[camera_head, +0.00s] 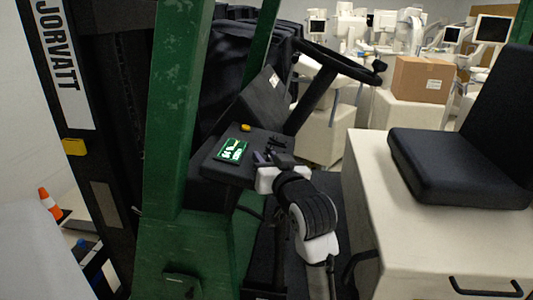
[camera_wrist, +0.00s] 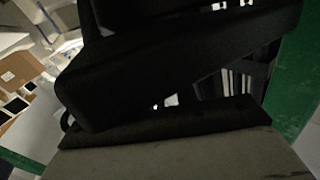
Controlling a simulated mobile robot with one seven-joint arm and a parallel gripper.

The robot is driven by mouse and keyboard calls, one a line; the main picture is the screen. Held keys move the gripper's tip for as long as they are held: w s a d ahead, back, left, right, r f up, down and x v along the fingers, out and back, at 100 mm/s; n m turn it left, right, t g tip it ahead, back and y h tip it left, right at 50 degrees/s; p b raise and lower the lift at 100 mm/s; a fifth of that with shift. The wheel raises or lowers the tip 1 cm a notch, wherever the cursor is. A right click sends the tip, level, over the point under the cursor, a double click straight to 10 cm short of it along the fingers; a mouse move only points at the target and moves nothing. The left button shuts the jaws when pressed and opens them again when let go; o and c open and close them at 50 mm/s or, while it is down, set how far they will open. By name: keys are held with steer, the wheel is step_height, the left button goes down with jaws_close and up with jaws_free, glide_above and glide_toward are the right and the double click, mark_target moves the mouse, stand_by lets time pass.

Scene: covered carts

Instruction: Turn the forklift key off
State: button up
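The forklift's black dash panel (camera_head: 208,168) is in the middle of the head view, with a lit green display (camera_head: 232,150) and a yellow button (camera_head: 245,127). My gripper (camera_head: 270,157) is at the right side of this panel, its dark fingers pointing toward it. Small dark parts show by the fingertips, and I cannot make out the key among them. Whether the fingers touch anything is unclear. The wrist view is mostly filled by large dark shapes, and neither the key nor a finger gap can be told there.
The steering wheel (camera_head: 340,62) rises behind the panel. A green mast post (camera_head: 176,110) stands left of it. The black seat (camera_head: 460,170) sits on a pale base (camera_head: 400,230) at right. A cardboard box (camera_head: 422,80) and white machines stand behind. An orange cone (camera_head: 50,203) is far left.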

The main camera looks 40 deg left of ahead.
steer(key=shift+w+a, duration=0.15)
steer(key=shift+a, duration=0.1)
jaws_close()
